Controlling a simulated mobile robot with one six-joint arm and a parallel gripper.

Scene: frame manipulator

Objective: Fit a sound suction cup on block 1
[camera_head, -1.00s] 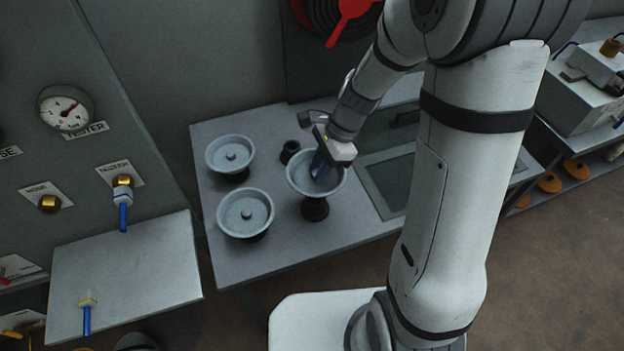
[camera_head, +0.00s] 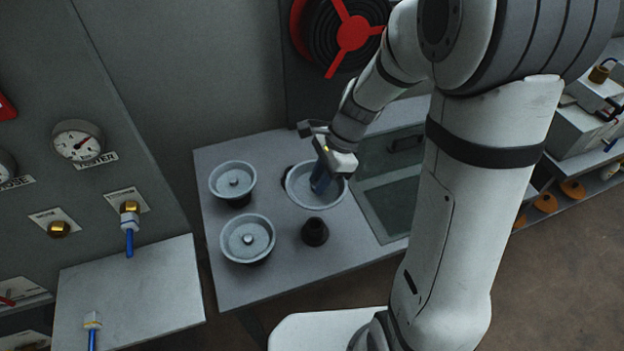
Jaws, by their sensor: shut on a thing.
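A pale grey round suction cup (camera_head: 302,193) is held by my gripper (camera_head: 320,180), whose fingers are shut at its centre. The cup hangs above the table, apart from a short black stand (camera_head: 315,232) below it in the picture. Two similar cups sit on dark supports at the table's left: a rear cup (camera_head: 233,181) and a front cup (camera_head: 248,239). Each has a small knob in its middle. From this angle I cannot tell which cups are sound. I cannot identify block 1. The held cup's underside is hidden.
The grey table (camera_head: 235,288) has bare room at its front. A glass-topped panel (camera_head: 394,178) lies right of the held cup. A gauge (camera_head: 78,141) marked tester and hose fittings are on the left wall. A pale shelf (camera_head: 150,290) juts out below them.

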